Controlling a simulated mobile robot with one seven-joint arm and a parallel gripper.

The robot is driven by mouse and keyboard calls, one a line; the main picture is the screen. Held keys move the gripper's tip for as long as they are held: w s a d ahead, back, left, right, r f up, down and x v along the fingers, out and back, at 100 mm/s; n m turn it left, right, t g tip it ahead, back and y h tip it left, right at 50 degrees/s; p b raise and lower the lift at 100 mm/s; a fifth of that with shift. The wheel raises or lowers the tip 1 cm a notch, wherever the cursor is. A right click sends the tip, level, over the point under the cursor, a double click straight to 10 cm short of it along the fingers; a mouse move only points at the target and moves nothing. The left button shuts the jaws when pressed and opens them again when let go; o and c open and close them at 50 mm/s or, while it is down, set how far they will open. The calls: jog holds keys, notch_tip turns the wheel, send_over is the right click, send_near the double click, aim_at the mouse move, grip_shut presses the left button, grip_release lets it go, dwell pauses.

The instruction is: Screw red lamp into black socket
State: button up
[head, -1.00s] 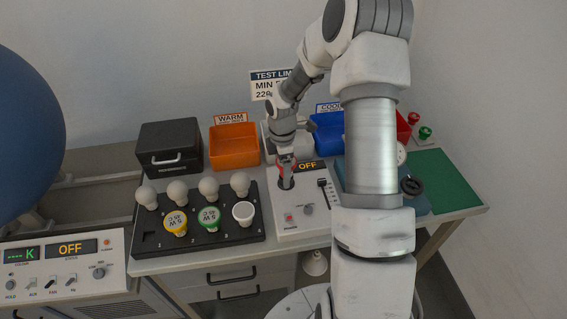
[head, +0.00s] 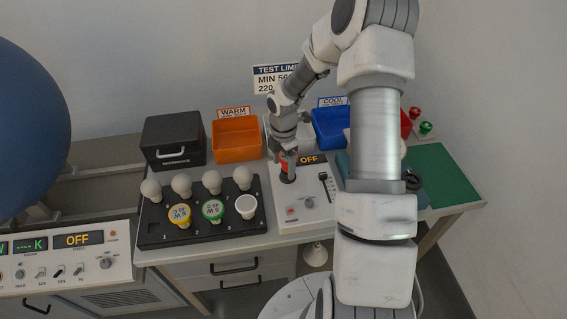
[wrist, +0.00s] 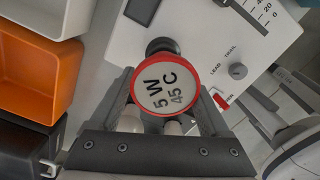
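The red lamp (wrist: 166,84), a white disc marked "5 W 45 C" with a red rim, faces the wrist camera between the two fingers of my gripper (wrist: 168,104). The fingers flank it closely and appear shut on it. In the head view the red lamp (head: 288,159) is directly over the black socket (head: 288,178) on the white test panel. The socket also shows in the wrist view (wrist: 162,46), just past the lamp's rim and partly covered by it. I cannot tell whether the lamp's base touches or enters the socket.
A black tray (head: 160,239) with white, yellow and green lamps stands left of the test panel (head: 318,208). Orange (head: 237,140) and blue (head: 330,128) bins and a black box (head: 174,142) stand behind. The panel display reads OFF (head: 309,159). A green mat (head: 440,175) lies clear at right.

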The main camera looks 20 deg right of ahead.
jog(key=shift+w+r, duration=0.1)
jog(key=c, duration=0.9)
jog(key=shift+o, duration=0.2)
jog(key=m, duration=0.2)
jog(key=m+b, duration=0.1)
jog(key=m, duration=0.1)
jog(key=shift+w+b, duration=0.3)
jog(key=o, duration=0.9)
jog(key=shift+d+m, duration=0.15)
jog(key=shift+m, duration=0.55)
jog(key=o, duration=0.4)
jog(key=shift+s, duration=0.1)
jog(key=shift+o, duration=0.2)
notch_tip(320, 180, up, 17)
jog(key=s+a+r+m+t+h, duration=0.2)
jog(key=s+a+r+m, duration=0.45)
jog(key=s+r, duration=0.55)
jog(key=s+a+r+m+t+y, duration=0.2)
jog(key=s+m, duration=0.6)
jog(key=s, duration=0.5)
jog(key=shift+a+m+t+p, duration=0.15)
jog(key=shift+m+t+p, duration=0.2)
jog(key=shift+t, duration=0.45)
